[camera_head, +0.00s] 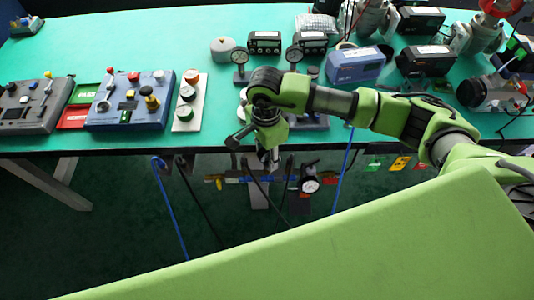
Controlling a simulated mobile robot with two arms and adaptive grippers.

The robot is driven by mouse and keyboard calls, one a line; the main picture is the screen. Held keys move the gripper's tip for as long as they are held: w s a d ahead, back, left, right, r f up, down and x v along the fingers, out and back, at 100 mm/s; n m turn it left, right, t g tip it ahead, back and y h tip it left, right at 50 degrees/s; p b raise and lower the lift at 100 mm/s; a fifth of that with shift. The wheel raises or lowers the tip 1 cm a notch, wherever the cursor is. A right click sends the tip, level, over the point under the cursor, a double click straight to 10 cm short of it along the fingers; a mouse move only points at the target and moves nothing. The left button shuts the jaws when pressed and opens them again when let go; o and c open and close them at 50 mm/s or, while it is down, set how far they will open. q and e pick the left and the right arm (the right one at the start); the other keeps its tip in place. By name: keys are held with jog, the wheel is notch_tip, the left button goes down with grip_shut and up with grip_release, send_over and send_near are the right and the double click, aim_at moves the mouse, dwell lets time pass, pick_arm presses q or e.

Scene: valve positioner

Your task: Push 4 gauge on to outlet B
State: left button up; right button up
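My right arm reaches in from the right, and my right gripper (268,160) points down at the table's front edge. Its fingers are small and dark here, so I cannot tell whether they are open or shut. A round white-faced gauge (310,186) hangs below the front edge, to the right of and lower than the gripper, apart from it. Two dial gauges on stands, a left one (239,56) and a right one (294,54), stand on the table behind my arm. No label for outlet B or number 4 is readable. My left gripper is not in view.
The green table (150,40) holds a blue control box (130,115), a white button strip (188,110) and a blue device (355,65). Blue and black hoses hang below the front edge. Several coloured tags, including a yellow tag (400,163), hang at right.

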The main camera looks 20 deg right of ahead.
notch_tip(320, 180, up, 12)
dwell(0.7)
